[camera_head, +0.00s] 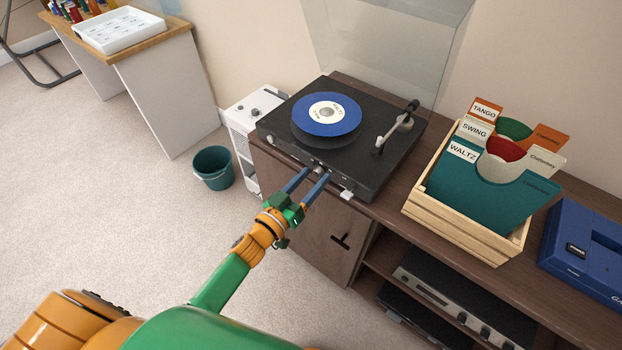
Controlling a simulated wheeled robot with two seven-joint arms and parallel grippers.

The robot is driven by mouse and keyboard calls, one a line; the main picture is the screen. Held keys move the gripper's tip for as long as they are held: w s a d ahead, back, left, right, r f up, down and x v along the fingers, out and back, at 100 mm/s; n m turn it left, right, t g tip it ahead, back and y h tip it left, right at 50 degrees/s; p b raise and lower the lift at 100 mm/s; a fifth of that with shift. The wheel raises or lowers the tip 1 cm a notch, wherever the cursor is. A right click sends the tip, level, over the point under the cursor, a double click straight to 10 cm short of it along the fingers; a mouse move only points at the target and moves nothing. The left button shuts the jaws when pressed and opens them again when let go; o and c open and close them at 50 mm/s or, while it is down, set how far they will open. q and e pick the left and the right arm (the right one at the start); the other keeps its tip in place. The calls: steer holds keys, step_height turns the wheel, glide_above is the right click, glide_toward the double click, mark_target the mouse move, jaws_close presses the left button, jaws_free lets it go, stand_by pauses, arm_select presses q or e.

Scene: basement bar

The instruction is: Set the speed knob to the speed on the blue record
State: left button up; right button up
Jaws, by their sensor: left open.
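The blue record (344,123) lies on the platter of a black turntable (372,172) with its clear lid raised. Its pale centre label (327,112) carries small print; I cannot read a speed on it. A small metallic speed knob (318,168) shows at the turntable's front edge. My left gripper (316,173) is open, its two blue fingers pointing at the front edge, with the fingertips close to either side of the knob. I cannot tell whether they touch it. The knob's setting is too small to read. My right gripper is not in view.
The tonearm (394,130) sits at the platter's right. A wooden crate (462,238) of record sleeves and a blue case (590,250) stand farther right on the brown cabinet (318,228). A small white piece (347,195) sits near the turntable's front right. A green bin (213,168) stands left.

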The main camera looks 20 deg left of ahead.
arm_select(q)
jaws_close()
steer(key=shift+m, duration=0.3)
steer(key=m, duration=0.4)
steer(key=shift+s+m+b, duration=0.1)
steer(key=shift+m+b, duration=0.2)
steer(key=shift+b, duration=0.1)
steer(key=m, duration=0.4)
steer(key=shift+f+m+b, duration=0.1)
steer(key=shift+m+b, duration=0.3)
steer(key=m+b, duration=0.1)
steer(key=m, duration=0.4)
steer(key=shift+m+h, duration=0.3)
steer(key=shift+h, duration=0.1)
steer(key=shift+m+b, duration=0.55)
steer(key=shift+m, duration=1.85)
steer(key=shift+a, duration=0.1)
jaws_free()
steer(key=shift+h, duration=0.3)
